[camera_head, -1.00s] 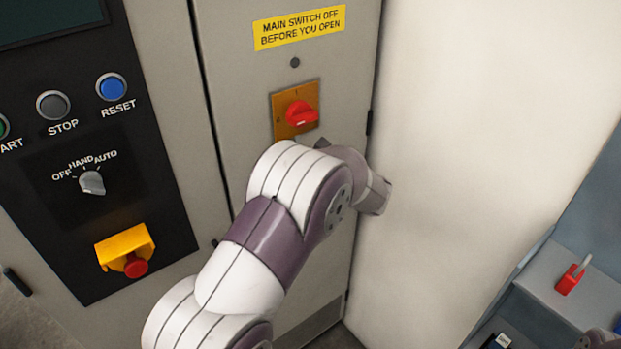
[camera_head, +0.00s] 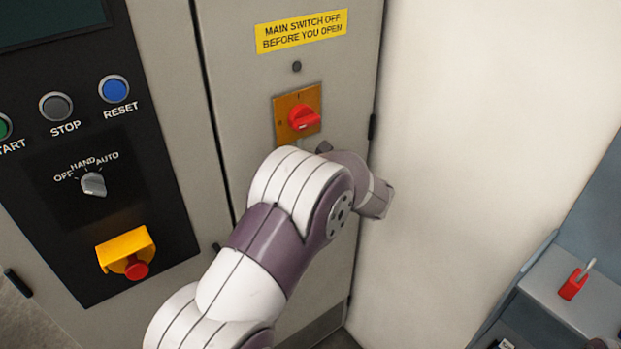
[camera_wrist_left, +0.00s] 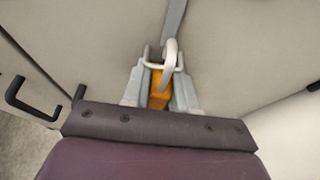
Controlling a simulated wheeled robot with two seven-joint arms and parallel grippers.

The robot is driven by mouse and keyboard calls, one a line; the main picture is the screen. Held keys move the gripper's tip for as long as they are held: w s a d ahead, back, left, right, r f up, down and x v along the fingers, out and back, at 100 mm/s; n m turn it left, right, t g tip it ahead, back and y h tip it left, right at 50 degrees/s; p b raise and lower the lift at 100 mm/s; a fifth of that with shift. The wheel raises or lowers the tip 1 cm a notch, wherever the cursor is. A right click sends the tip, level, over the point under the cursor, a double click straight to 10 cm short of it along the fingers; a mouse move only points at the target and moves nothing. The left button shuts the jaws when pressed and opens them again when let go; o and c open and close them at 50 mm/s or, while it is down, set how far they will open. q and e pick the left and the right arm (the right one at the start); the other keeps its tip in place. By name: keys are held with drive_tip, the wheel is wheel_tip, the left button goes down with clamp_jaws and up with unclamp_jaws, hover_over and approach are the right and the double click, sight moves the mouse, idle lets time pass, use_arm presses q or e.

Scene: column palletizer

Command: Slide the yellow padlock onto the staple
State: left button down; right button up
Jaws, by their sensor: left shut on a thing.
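The yellow padlock (camera_wrist_left: 158,94) shows orange-yellow in the left wrist view. Its body sits between the grey fingers of my left gripper (camera_wrist_left: 161,92), which is shut on it. The pale metal shackle (camera_wrist_left: 171,52) stands up beyond the fingertips. A pale loop crosses at the shackle's foot; I cannot tell whether it is the staple or part of the padlock. In the head view my left arm reaches up to the cabinet door just below the red main switch (camera_head: 304,118), and hides the gripper and padlock. My right gripper is not in view.
The switch sits on an orange plate under a yellow warning label (camera_head: 301,32). A control panel (camera_head: 60,215) with buttons and a red emergency stop is at left.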

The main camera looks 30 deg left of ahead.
use_arm(q)
drive_tip(key=shift+a+r+b, duration=0.2)
drive_tip(key=shift+b, duration=0.3)
idle(0.7)
drive_tip(key=c, duration=0.8)
unclamp_jaws()
drive_tip(key=shift+s, duration=0.2)
drive_tip(key=shift+w, duration=0.1)
drive_tip(key=shift+d, duration=0.15)
